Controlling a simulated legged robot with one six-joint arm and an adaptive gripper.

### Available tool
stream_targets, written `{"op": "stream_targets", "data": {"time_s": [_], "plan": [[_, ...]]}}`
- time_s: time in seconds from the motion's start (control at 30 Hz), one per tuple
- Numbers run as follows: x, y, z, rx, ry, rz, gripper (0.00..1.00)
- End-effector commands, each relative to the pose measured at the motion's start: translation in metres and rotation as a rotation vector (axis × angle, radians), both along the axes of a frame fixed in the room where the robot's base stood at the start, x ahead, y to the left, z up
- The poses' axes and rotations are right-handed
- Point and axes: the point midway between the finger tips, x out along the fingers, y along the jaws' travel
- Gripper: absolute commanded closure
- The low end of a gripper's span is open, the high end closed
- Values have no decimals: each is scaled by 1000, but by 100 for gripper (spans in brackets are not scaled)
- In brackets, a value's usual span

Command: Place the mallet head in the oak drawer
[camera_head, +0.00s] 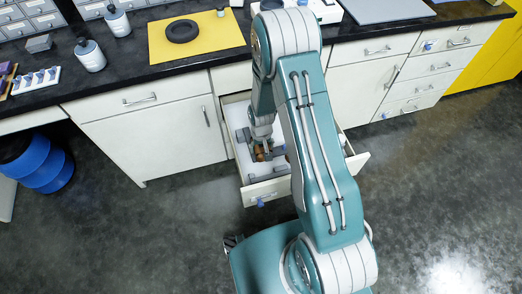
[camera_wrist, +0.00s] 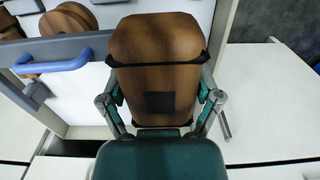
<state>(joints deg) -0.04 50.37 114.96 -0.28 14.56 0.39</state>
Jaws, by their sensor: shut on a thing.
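The mallet head (camera_wrist: 158,38) is a brown wooden block with a dark square patch, large in the wrist view. My gripper (camera_wrist: 157,88) is shut on it, with a finger at each side. In the head view my gripper (camera_head: 264,143) reaches down over an open off-white drawer (camera_head: 280,187), with a bit of brown (camera_head: 262,155) at its tip. I cannot tell whether the mallet head touches the drawer floor. No oak grain shows on the drawer. My arm hides much of its right side.
Round brown wooden pieces (camera_wrist: 72,18) and a grey bar with a blue handle (camera_wrist: 52,63) lie left of the mallet head in the wrist view. The black worktop (camera_head: 200,72) above holds a yellow mat (camera_head: 217,45) with a dark ring and several bottles.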

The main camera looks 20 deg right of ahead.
Motion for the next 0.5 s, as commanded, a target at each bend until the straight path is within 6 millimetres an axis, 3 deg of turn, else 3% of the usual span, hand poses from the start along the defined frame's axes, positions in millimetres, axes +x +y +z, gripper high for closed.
{"op": "stream_targets", "data": {"time_s": [0.3,0.5], "plan": [[6,0,-36,0,2,0,77],[6,0,-38,0,-1,0,77]]}}
